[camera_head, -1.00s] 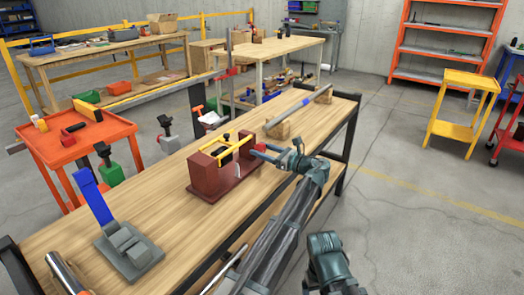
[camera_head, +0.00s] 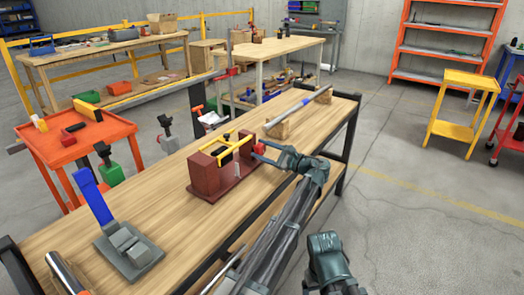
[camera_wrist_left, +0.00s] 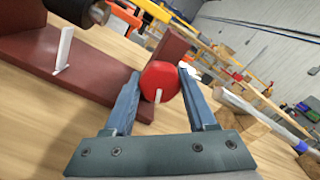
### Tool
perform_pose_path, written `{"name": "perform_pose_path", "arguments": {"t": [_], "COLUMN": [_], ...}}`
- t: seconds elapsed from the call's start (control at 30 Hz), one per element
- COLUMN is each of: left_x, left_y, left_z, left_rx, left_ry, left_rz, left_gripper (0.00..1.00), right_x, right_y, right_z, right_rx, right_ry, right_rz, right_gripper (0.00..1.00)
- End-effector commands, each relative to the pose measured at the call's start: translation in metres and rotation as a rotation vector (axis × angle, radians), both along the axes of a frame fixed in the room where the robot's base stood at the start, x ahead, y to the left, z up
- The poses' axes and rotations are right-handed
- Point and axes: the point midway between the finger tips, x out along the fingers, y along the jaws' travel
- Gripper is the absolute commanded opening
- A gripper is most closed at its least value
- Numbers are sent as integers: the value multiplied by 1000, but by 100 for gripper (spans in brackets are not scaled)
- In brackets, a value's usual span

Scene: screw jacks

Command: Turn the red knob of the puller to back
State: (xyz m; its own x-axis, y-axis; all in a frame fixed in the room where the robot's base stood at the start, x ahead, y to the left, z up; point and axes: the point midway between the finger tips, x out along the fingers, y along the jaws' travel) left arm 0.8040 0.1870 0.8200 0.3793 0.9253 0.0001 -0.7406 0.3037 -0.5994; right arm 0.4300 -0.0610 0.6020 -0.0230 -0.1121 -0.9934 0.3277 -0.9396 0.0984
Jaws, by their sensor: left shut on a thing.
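The puller is a dark red frame (camera_head: 204,176) with a yellow bar across its top, standing on the wooden workbench (camera_head: 150,202). Its red knob (camera_head: 259,149) is at the frame's right end. In the left wrist view the knob (camera_wrist_left: 160,80) is round and sits between the two fingers, in front of the red end plate. My left gripper (camera_head: 260,152) reaches in from the right and is shut on the knob, one finger on each side. A small pale pin shows at the knob's lower edge.
A blue-handled rod (camera_head: 305,104) rests on wooden blocks (camera_head: 278,130) further back on the bench. A grey tool with a blue lever (camera_head: 128,250) stands at the near left. An orange cart (camera_head: 75,145) is left of the bench. Bare bench lies around the puller.

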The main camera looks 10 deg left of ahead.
Motion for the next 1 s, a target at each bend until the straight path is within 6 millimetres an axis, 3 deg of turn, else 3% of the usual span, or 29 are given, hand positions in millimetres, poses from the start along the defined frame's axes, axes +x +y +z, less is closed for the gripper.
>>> {"name": "perform_pose_path", "arguments": {"t": [0.6,0.63,0.8,1.0], "left_x": [-1,-1,-1,0], "left_y": [0,0,0,0], "left_z": [0,0,0,0], "left_rx": [-19,-19,-19,-17], "left_ry": [-43,-43,-43,-43], "left_rz": [0,0,-1,0], "left_gripper": [1,58,87,87], "right_x": [0,0,0,0], "right_y": [0,0,0,0], "right_z": [0,0,0,0], "right_rx": [0,0,0,0], "right_ry": [0,0,0,0], "right_rz": [0,0,0,0], "right_gripper": [87,87,87,87]}}
